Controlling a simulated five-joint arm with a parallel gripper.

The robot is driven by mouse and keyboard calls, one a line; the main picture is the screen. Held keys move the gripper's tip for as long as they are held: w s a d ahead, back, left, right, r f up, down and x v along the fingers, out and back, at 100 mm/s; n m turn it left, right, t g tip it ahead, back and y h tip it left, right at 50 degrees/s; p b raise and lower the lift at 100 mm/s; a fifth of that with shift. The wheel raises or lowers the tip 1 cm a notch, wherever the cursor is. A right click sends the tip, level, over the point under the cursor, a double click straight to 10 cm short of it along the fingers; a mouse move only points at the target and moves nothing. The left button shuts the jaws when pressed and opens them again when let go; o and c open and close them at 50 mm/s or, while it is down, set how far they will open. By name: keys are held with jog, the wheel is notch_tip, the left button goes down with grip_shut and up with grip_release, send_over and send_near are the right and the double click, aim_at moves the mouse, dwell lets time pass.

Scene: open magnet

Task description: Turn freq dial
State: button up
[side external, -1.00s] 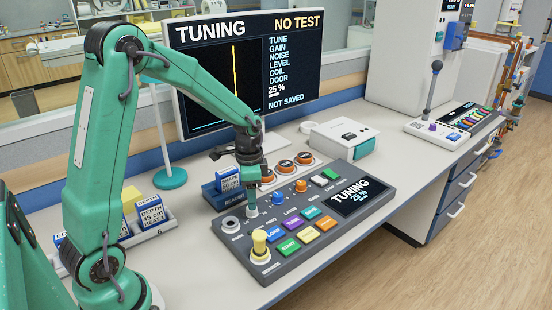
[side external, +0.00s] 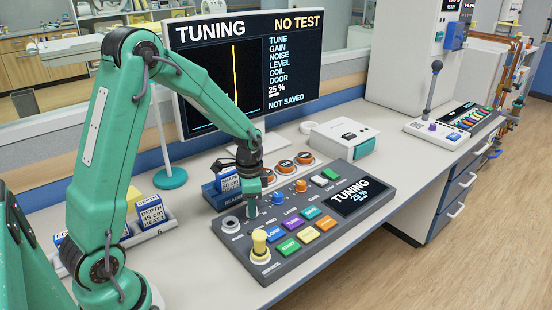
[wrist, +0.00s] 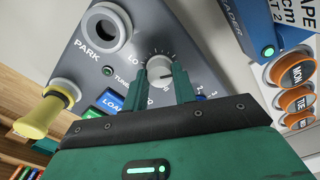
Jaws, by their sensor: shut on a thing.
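The freq dial (wrist: 160,69) is a pale round knob with tick marks around it and "LO" printed at its upper left, on the grey control panel (wrist: 205,72). My gripper (wrist: 168,80) is shut on this dial, one green finger on each side. In the side external view my gripper (side external: 251,209) points straight down at the back left of the panel (side external: 231,246), and its fingers hide the dial. The monitor (side external: 240,75) reads "TUNING", "NO TEST", "25 %" and "NOT SAVED". The panel's small screen (side external: 357,196) also reads "TUNING" and 25 %.
A blue dial (side external: 278,198) and an orange dial (side external: 301,186) sit to the right of my gripper. A yellow knob (side external: 259,243) and several coloured buttons are in front. A blue reader box (side external: 212,195) and orange-ringed day holders (side external: 303,158) stand close behind.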

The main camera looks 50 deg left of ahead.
jog(key=shift+n, duration=0.5)
jog(key=n, duration=1)
jog(key=shift+n, duration=0.4)
jog(key=o, duration=1)
jog(key=shift+r, duration=0.1)
jog(key=shift+r, duration=3.85)
